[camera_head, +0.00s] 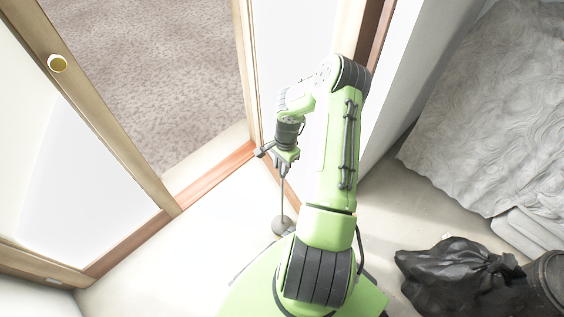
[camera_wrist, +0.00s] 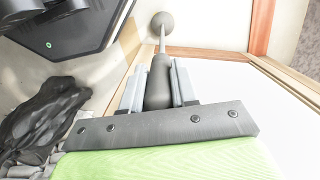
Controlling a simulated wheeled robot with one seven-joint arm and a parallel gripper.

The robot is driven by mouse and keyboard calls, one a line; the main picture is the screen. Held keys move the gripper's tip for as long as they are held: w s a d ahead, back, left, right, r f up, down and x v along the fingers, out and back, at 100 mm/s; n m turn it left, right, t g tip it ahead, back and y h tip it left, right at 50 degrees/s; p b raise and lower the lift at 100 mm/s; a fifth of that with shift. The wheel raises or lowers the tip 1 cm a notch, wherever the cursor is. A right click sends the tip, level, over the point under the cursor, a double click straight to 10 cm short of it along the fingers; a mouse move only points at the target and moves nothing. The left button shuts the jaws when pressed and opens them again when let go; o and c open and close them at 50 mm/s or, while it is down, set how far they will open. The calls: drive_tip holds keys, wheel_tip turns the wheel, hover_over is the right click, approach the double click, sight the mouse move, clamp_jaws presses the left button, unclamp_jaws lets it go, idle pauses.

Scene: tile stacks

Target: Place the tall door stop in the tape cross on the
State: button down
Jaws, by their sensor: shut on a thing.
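The tall door stop (camera_head: 282,226) has a thin upright rod and a round grey base in the head view. My gripper (camera_head: 284,167) is shut on its upper end. In the wrist view, the dark thick grip of the door stop (camera_wrist: 160,82) sits between the two grey fingers of my gripper (camera_wrist: 159,75), and its round end points away from the camera. The base hangs over or stands on the pale floor; I cannot tell if it touches. No tape cross can be made out in either view.
A wooden sliding door frame (camera_head: 120,150) with a round pull and a reddish sill (camera_head: 215,170) lie left; a carpeted room (camera_head: 165,70) is beyond. A black bag (camera_head: 455,275) and a grey quilt (camera_head: 490,110) lie right. Pale floor (camera_head: 190,230) is clear left of my base.

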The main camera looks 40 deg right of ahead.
drive_tip(key=shift+f, duration=0.6)
drive_tip(key=c, duration=0.9)
unclamp_jaws()
drive_tip(key=shift+o, duration=0.2)
